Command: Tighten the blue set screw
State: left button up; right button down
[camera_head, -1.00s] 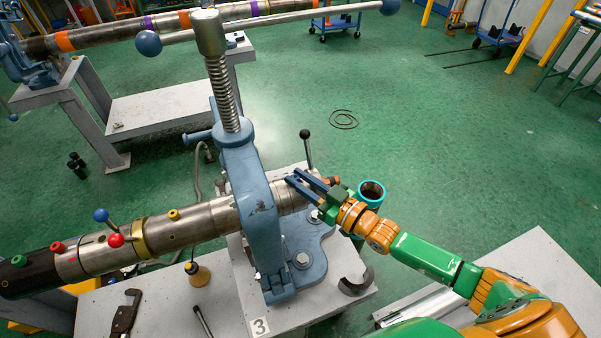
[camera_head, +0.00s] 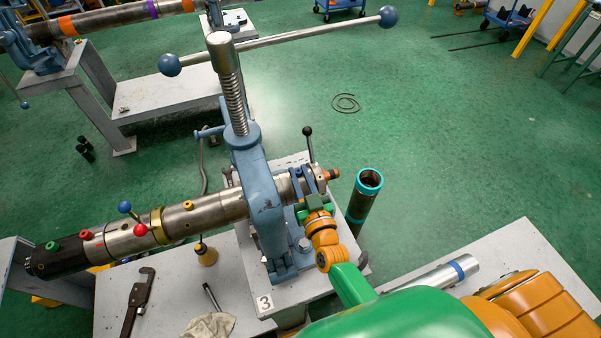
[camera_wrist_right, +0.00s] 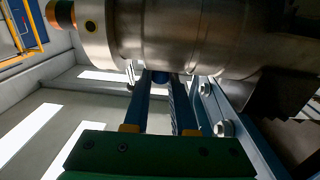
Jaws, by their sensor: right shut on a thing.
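The steel pipe (camera_head: 215,210) lies clamped in the blue vise (camera_head: 262,195). My right gripper (camera_head: 304,181) is at the pipe's right part, just right of the vise, with its two dark blue fingers against the pipe. In the right wrist view, the blue set screw (camera_wrist_right: 160,77) shows as a small round blue head on the pipe (camera_wrist_right: 180,35), between the tips of the fingers. My right gripper (camera_wrist_right: 161,88) is shut on it. In the head view the screw is hidden by the gripper. My left gripper is not in view.
Green (camera_head: 52,246), red (camera_head: 86,235) and yellow (camera_head: 188,205) screws sit along the pipe's left part. A teal-rimmed tube (camera_head: 369,180) stands right of the gripper. The vise handle bar (camera_head: 290,39) crosses above. A black-knobbed lever (camera_head: 308,143) rises behind the pipe.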

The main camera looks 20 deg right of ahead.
jog(key=shift+r, duration=0.15)
jog(key=c, duration=1)
grip_release()
jog(key=shift+c, duration=0.2)
jog(key=shift+s, duration=0.1)
jog(key=s, duration=0.7)
jog(key=shift+b, duration=0.3)
